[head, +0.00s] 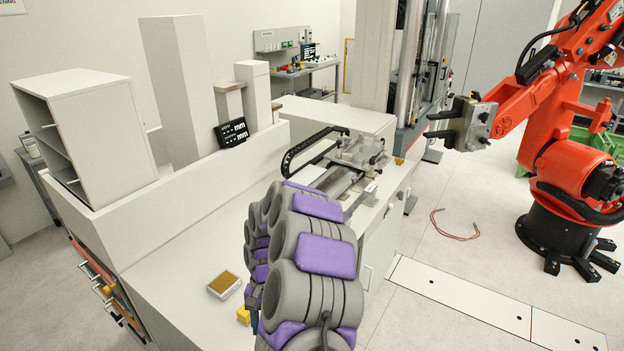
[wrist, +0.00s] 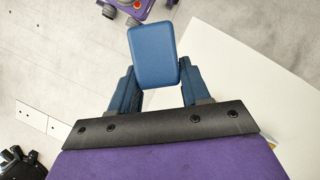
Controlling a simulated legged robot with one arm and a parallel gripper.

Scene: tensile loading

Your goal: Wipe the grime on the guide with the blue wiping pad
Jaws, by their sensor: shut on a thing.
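The blue wiping pad (wrist: 153,54) is a rounded blue block held at the fingertips of my gripper (wrist: 157,82) in the wrist view. The gripper is shut on the pad, with one dark blue finger on each side. In the head view my arm hides the gripper and the pad. The guide (head: 345,184) appears to be the grey rail assembly on the white bench, beyond my arm. My arm covers its near end. I cannot make out grime on it.
A small box with a brown top (head: 223,285) and a yellow block (head: 243,315) stand on the white bench (head: 175,270). A black cable chain (head: 305,148) runs beside the guide. An orange robot arm (head: 565,140) stands at the right, with open floor before it.

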